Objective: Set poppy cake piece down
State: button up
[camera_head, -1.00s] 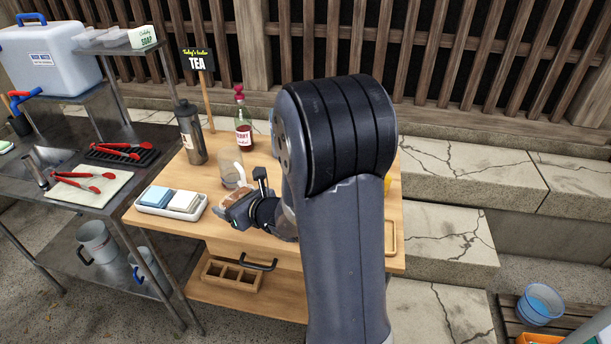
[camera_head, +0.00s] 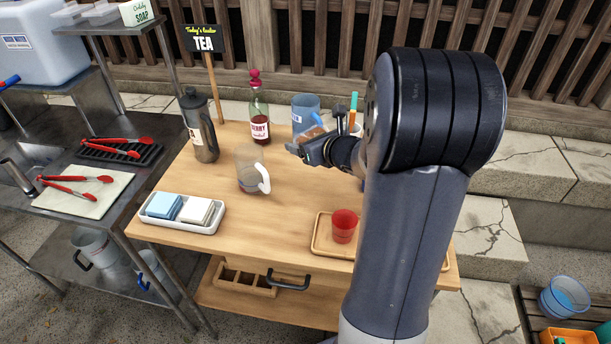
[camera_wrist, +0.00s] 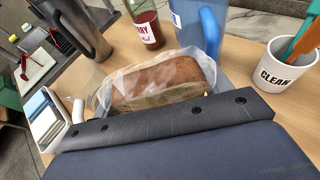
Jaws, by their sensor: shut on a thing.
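My gripper (camera_head: 310,143) is shut on the brown cake piece (camera_wrist: 165,82). In the head view the cake piece (camera_head: 308,134) is small and partly hidden by the gripper, over the back right of the wooden table (camera_head: 235,250). In the wrist view it has a brown top and a paler cut side. A clear, wrinkled shape surrounds it, like a wrapper. Its underside is hidden, and I cannot tell how far it is above the table.
A blue jug (camera_head: 304,108) stands close behind the gripper; a white CLEAN cup (camera_wrist: 281,66) with utensils is to the right. A clear jug (camera_head: 248,168), red bottle (camera_head: 259,120) and flask (camera_head: 201,135) stand left. A red cup (camera_head: 344,226) is on a wooden tray (camera_head: 324,243). The table's middle is clear.

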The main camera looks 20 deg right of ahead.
aim_at(307, 178)
notch_tip(307, 178, down, 10)
jog(key=shift+b, duration=0.7)
jog(key=shift+f+b, duration=0.25)
jog(key=shift+b, duration=0.05)
jog(key=o, duration=0.7)
jog(key=shift+r, duration=0.1)
jog(key=shift+c, duration=0.2)
jog(key=shift+r, duration=0.1)
